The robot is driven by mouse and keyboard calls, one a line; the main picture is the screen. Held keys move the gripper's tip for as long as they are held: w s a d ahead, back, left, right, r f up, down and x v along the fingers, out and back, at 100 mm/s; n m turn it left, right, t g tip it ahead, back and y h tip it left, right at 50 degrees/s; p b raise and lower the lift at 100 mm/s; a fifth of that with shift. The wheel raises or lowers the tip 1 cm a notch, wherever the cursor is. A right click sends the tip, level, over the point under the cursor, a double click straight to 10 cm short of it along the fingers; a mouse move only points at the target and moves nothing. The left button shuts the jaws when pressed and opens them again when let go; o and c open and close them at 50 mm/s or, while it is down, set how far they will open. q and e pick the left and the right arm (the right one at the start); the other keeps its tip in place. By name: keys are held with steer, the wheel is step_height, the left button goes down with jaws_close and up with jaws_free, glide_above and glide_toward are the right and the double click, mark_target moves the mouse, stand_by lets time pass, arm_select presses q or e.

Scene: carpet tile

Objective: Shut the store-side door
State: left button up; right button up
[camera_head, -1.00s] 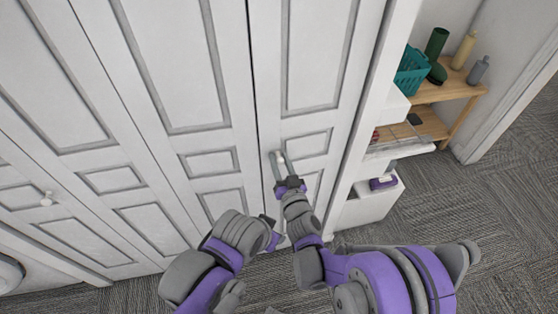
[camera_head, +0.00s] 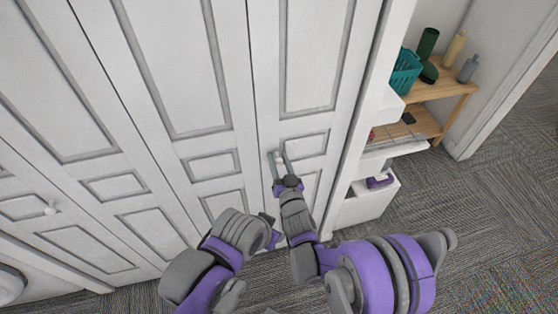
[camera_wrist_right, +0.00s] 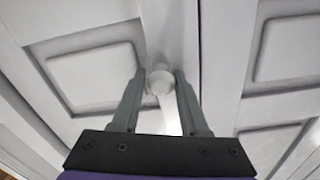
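A white panelled door (camera_head: 305,100) stands in front of me, with a small round white knob (camera_head: 280,160). The door looks nearly in line with the white panel (camera_head: 180,70) to its left; whether it is fully closed I cannot tell. My right gripper (camera_head: 281,163) is at the knob, its fingers apart on either side of it. In the right wrist view the knob (camera_wrist_right: 159,82) sits between the two fingertips (camera_wrist_right: 160,78), with little gap at either side. My left gripper (camera_head: 270,228) is low, left of the right arm, and partly hidden; its fingers are unclear.
Another knob (camera_head: 50,208) is on a panel at the far left. At the right, a wooden shelf (camera_head: 440,92) holds a teal basket (camera_head: 406,72) and bottles. A white open unit with a purple item (camera_head: 380,182) stands right of the door. Carpet (camera_head: 480,230) is clear at the right.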

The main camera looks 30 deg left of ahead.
steer(key=shift+o, duration=0.7)
steer(key=shift+a, duration=0.1)
steer(key=shift+s, duration=0.1)
steer(key=shift+s, duration=0.2)
steer(key=b+v, duration=0.1)
steer(key=v, duration=0.9)
steer(key=shift+d+b, duration=0.4)
steer(key=shift+d, duration=0.1)
